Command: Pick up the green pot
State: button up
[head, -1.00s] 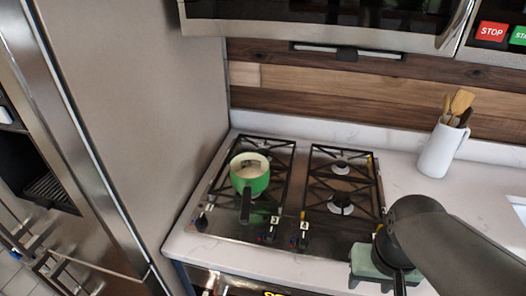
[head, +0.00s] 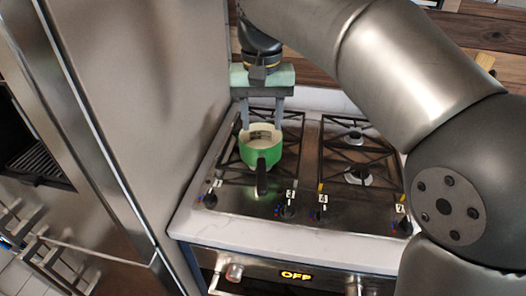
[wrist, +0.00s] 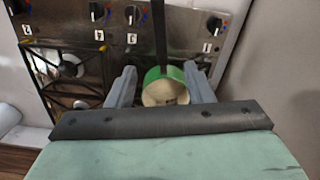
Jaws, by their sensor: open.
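The green pot (head: 262,152) stands on the left side of the stove, upright, with a pale inside and a dark handle pointing toward the front. In the wrist view the green pot (wrist: 164,88) shows between the two fingers, its handle pointing up in the picture. My gripper (head: 262,128) is open and comes down from above at the pot's far side, one finger on each side of it. In the wrist view my gripper (wrist: 160,88) has gaps beside the pot that look narrow; I cannot tell whether either finger touches it.
The stove (head: 313,190) has black grates and knobs along its front edge. A tall steel panel (head: 150,100) stands close on the left. The right-hand burners (head: 356,170) are empty. My arm covers the counter on the right.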

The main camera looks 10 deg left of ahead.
send_near(262, 173)
notch_tip(262, 173, down, 6)
jog(key=shift+r, duration=0.25)
jog(key=shift+s+f+p, duration=0.15)
jog(key=shift+f+p, duration=0.55)
jog(key=shift+f, duration=1.95)
grip_shut()
